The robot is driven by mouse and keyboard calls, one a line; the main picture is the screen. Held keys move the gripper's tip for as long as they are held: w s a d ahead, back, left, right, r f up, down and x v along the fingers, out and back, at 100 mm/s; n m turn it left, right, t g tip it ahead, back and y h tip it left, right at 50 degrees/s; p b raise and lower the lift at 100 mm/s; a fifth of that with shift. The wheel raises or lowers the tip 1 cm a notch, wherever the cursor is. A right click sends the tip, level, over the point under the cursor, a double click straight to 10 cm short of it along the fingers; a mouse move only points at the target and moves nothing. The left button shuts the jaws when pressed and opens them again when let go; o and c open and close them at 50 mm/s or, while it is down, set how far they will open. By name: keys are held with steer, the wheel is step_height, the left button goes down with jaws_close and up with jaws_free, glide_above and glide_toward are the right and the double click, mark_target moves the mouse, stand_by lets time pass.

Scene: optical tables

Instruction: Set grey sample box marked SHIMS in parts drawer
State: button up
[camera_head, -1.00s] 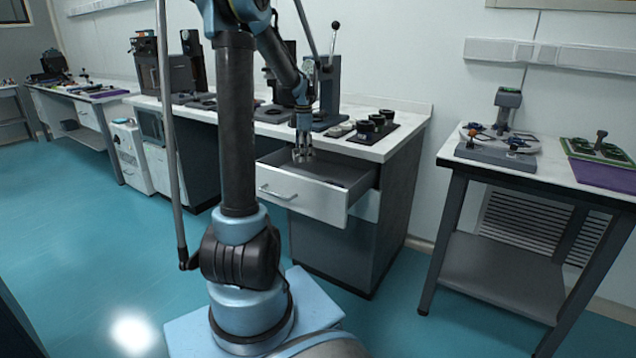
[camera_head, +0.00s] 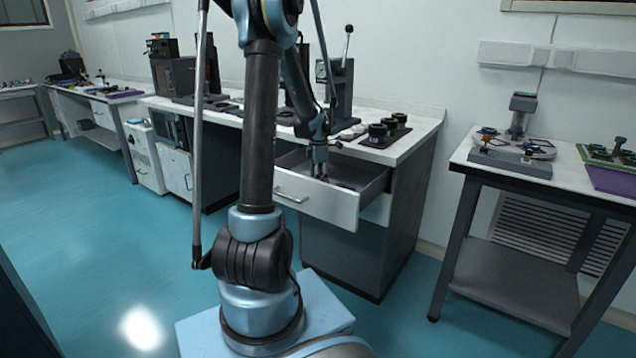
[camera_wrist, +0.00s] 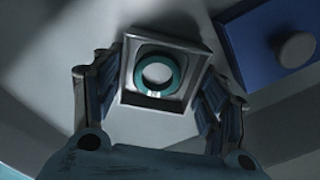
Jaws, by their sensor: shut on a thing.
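My gripper (camera_head: 319,172) reaches down into the open parts drawer (camera_head: 316,206) under the counter. In the wrist view my gripper (camera_wrist: 158,95) has a finger on each side of a small square grey open-topped box (camera_wrist: 160,42) and is shut on it. A teal ring lies inside the box. No SHIMS marking is readable. In the head view the box is too small and hidden to make out, so I cannot tell whether it touches the drawer floor.
A blue block with a grey round knob (camera_wrist: 265,40) is right of the box in the wrist view. The counter (camera_head: 415,125) above the drawer carries a press stand and black cylinders (camera_head: 378,132). A separate table (camera_head: 465,160) stands at the right, with floor between.

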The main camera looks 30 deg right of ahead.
steer(key=shift+f, duration=0.1)
steer(key=o, duration=1.2)
step_height(320, 180, up, 12)
steer(key=shift+a+r, duration=0.15)
